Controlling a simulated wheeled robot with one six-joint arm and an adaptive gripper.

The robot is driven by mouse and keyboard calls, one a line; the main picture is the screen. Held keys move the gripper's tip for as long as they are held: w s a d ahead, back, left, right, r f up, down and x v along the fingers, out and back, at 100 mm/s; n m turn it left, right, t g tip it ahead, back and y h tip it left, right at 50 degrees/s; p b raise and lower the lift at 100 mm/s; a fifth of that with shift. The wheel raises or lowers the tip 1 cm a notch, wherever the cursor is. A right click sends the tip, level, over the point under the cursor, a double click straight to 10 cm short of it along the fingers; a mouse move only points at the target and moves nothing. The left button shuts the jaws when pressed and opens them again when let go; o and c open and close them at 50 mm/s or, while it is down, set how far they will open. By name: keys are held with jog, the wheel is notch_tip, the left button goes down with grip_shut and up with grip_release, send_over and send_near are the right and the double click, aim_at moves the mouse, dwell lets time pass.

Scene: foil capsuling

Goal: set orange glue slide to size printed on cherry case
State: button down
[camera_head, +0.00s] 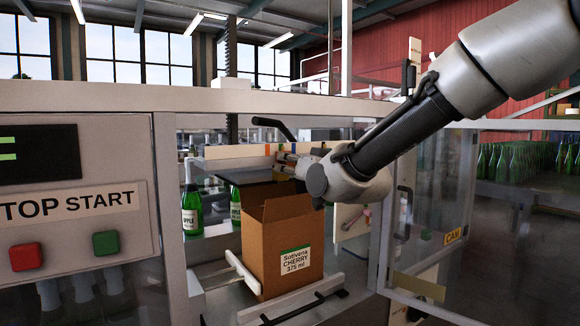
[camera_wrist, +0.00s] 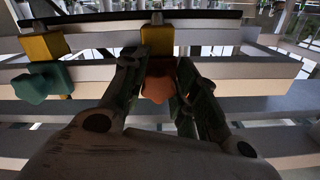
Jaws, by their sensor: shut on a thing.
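The cherry case (camera_head: 262,235) is an open brown carton below my arm in the head view. Its label (camera_head: 295,262) reads "CHERRY 375 ml". In the wrist view the orange glue slide's knob (camera_wrist: 157,88) sits between the two fingers of my gripper (camera_wrist: 160,95), which is shut on it. A yellow block (camera_wrist: 157,40) is right above the orange knob on the pale rail. In the head view my gripper (camera_head: 286,163) reaches into the machine at the rail behind the case. The size marks at the slide are too small to read.
A teal knob (camera_wrist: 40,84) with its own yellow block (camera_wrist: 45,45) sits left of the orange one. Green bottles (camera_head: 191,210) stand left of the case. An open clear door with a CAM sign (camera_head: 454,236) is at right. A STOP START panel (camera_head: 70,205) is at left.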

jog(key=c, duration=1.1)
grip_release()
jog(key=v, duration=1.2)
